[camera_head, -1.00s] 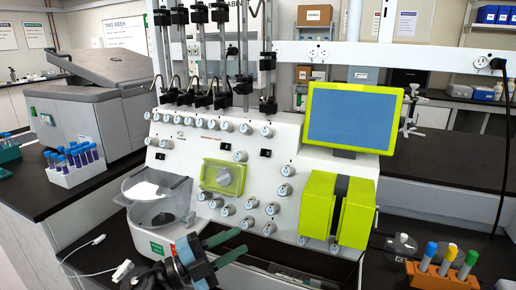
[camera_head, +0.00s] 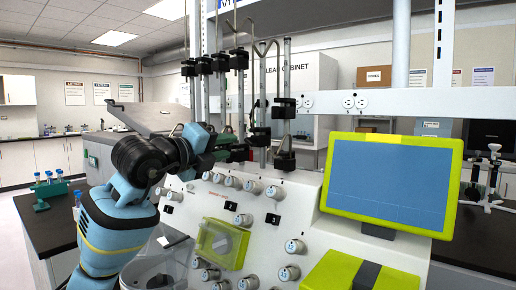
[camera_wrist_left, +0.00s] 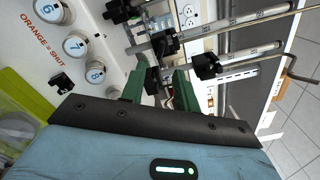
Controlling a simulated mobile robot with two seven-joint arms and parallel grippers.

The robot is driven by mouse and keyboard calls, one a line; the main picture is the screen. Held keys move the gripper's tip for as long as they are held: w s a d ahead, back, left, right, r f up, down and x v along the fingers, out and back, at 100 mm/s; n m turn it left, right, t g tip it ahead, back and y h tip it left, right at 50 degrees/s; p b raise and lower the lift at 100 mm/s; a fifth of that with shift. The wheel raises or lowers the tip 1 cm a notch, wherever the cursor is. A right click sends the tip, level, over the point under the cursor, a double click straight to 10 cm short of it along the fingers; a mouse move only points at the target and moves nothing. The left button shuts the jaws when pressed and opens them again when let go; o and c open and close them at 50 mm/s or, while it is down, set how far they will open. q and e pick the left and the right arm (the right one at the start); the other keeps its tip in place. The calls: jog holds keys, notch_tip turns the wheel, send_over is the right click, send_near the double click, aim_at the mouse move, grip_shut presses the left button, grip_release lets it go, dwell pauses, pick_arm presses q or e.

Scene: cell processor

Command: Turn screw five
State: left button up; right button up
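The white cell processor (camera_head: 331,251) carries rows of white knobs (camera_head: 253,187) with blue numbers. A knob marked 6 (camera_wrist_left: 48,9) and one marked 8 (camera_wrist_left: 95,72) show in the left wrist view. Black screw clamps (camera_head: 283,161) sit on the upright metal poles behind the top row. No screw reads clearly as five. My left gripper (camera_head: 232,143) is raised at the clamps on the left. In the left wrist view its green fingers (camera_wrist_left: 163,72) are apart, with black clamp parts at and beyond the tips. Contact cannot be told. My right gripper is out of view.
A green-framed screen (camera_head: 388,186) stands on the right of the processor. A clear bowl (camera_head: 165,252) is at lower left, partly behind my left arm. Several poles and a white rail (camera_head: 430,103) crowd the space above the panel. A tube rack (camera_head: 47,193) stands at far left.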

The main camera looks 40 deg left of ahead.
aim_at(248, 143)
pick_arm(q)
jog(key=w, duration=0.2)
jog(key=w+p, duration=0.1)
jog(key=w, duration=0.3)
jog(key=shift+a+r+p, duration=0.2)
jog(key=shift+a+p, duration=0.2)
jog(key=shift+w+f, duration=0.15)
jog(key=shift+w, duration=0.5)
jog(key=c, duration=0.6)
grip_shut()
